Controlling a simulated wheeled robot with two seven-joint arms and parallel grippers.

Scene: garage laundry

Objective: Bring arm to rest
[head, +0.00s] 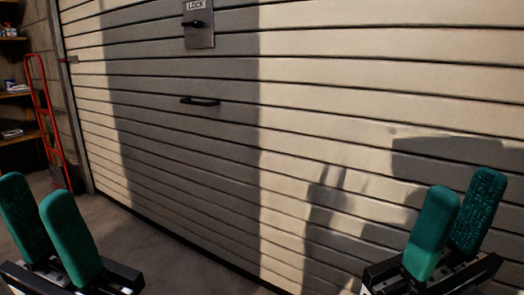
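My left gripper (42,217) is at the lower left of the head view, its two green fingers pointing up and set apart with nothing between them. My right gripper (456,218) is at the lower right, also with green fingers pointing up and a gap between them. It holds nothing that I can see. Both grippers are in front of the garage door and appear clear of it. The arms behind the grippers are mostly out of the frame.
A slatted garage door (215,130) fills most of the view, with a lock plate (200,32) and a black handle (200,101). A red hand truck (50,125) stands at the left by shelves (14,94). Bare floor (140,245) shows between the grippers.

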